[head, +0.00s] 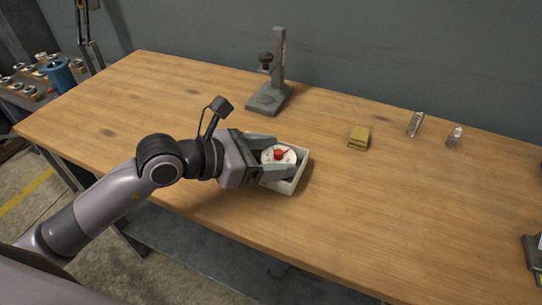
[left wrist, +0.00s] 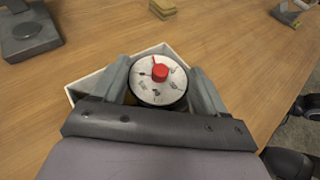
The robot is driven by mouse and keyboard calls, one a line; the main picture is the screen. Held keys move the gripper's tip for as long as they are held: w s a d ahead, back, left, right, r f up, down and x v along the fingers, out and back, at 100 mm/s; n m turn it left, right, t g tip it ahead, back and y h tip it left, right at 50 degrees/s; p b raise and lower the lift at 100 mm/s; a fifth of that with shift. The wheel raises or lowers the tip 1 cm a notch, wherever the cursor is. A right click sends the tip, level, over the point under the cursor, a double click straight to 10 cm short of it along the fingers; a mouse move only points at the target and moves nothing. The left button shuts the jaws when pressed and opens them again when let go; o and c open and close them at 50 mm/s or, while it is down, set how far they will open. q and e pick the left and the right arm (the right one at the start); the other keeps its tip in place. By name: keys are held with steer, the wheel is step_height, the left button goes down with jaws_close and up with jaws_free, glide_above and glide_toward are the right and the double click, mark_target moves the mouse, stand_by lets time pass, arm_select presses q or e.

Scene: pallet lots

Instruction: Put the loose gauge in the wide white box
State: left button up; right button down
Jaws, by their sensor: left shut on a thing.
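The gauge (head: 281,154) is a round dial with a white face and a red knob in its middle. My left gripper (head: 277,156) is shut on it, one finger on each side. In the left wrist view the gauge (left wrist: 158,80) sits between the two fingers (left wrist: 160,85). The wide white box (head: 301,174) is on the table under and around the gripper. Its rim (left wrist: 88,84) shows beyond the fingers in the left wrist view. The gauge is over or inside the box; its underside is hidden, so I cannot tell whether it touches the floor.
A grey stand (head: 272,91) is on the wooden table (head: 180,100) behind the box.

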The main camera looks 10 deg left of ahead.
arm_select(q)
steer(key=shift+f, duration=0.25)
steer(key=shift+s+f+b, duration=0.2)
steer(key=shift+f+b, duration=0.4)
steer(key=shift+f, duration=0.25)
steer(key=o, duration=0.9)
steer(key=shift+a, duration=0.1)
steer(key=shift+o, duration=0.2)
steer(key=shift+w+r+p, duration=0.1)
steer(key=shift+r+p, duration=0.4)
steer(key=shift+p, duration=0.05)
steer(key=shift+s+a+r, duration=0.15)
steer(key=shift+s+a, duration=0.05)
steer(key=shift+a, duration=0.1)
steer(key=v, duration=1)
steer(key=shift+w+r+b, duration=0.1)
steer(key=shift+r+b, duration=0.2)
steer(key=shift+r, duration=0.05)
steer(key=shift+s+a+r, duration=0.35)
